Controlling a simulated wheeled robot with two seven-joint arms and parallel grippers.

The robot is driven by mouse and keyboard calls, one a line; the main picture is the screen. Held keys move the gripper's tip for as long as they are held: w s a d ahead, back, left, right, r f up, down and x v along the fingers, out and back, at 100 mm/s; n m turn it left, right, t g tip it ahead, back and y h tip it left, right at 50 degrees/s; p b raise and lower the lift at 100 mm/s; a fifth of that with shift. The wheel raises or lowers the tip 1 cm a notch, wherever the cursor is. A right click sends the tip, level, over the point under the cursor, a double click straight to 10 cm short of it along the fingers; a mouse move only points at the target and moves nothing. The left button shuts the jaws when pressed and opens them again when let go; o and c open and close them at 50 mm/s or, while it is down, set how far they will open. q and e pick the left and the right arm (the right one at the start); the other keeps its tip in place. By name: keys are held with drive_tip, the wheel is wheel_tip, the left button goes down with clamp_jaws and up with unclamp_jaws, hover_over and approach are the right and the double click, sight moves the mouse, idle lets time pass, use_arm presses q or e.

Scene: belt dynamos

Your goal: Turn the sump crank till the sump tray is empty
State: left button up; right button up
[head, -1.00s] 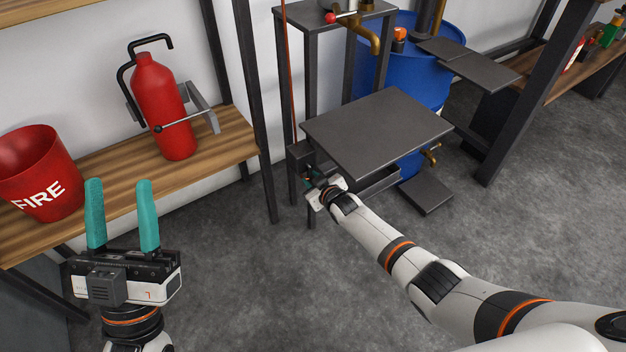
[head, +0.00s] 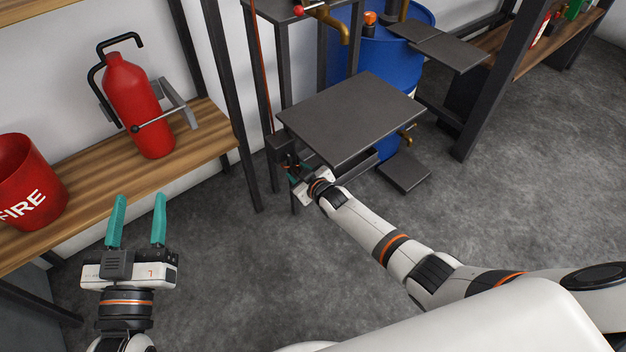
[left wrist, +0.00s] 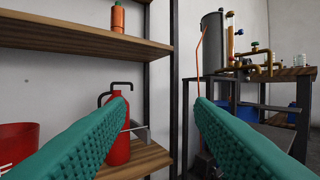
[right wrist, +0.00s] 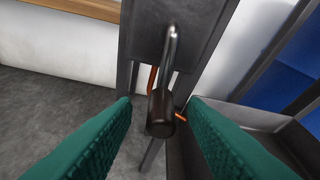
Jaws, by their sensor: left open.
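In the right wrist view the sump crank shows as a bent metal rod with a dark cylindrical grip (right wrist: 160,113). The fingers of my right gripper (right wrist: 160,122) stand apart on either side of the grip, with a gap visible on both sides. In the head view my right gripper (head: 289,164) is at the stand's near left leg, and the crank is too small to tell there. A dark tray (head: 358,168), likely the sump tray, sits under the stand's flat top; its inside is mostly hidden. It also shows in the right wrist view (right wrist: 268,138). My left gripper (head: 138,222) is open and empty.
The stand's dark top plate (head: 350,115) lies above the tray. A blue barrel (head: 395,55) stands behind it. A wooden shelf (head: 205,140) at left holds a red extinguisher (head: 138,108) and a red fire bucket (head: 25,185). The floor in front is clear.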

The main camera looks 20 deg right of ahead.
use_arm(q)
drive_tip(key=s+a+f+g+y+p, duration=0.1)
drive_tip(key=s+a+f+g+p, duration=0.1)
drive_tip(key=f+g, duration=0.3)
drive_tip(key=s+a+f+g+y+p, duration=0.2)
drive_tip(key=s+f+g, duration=0.2)
drive_tip(key=f, duration=0.5)
drive_tip(key=shift+s+n+g, duration=0.3)
drive_tip(key=shift+s+g, duration=0.1)
drive_tip(key=shift+g, duration=0.8)
use_arm(e)
drive_tip(key=v, duration=0.8)
drive_tip(key=shift+d, duration=0.1)
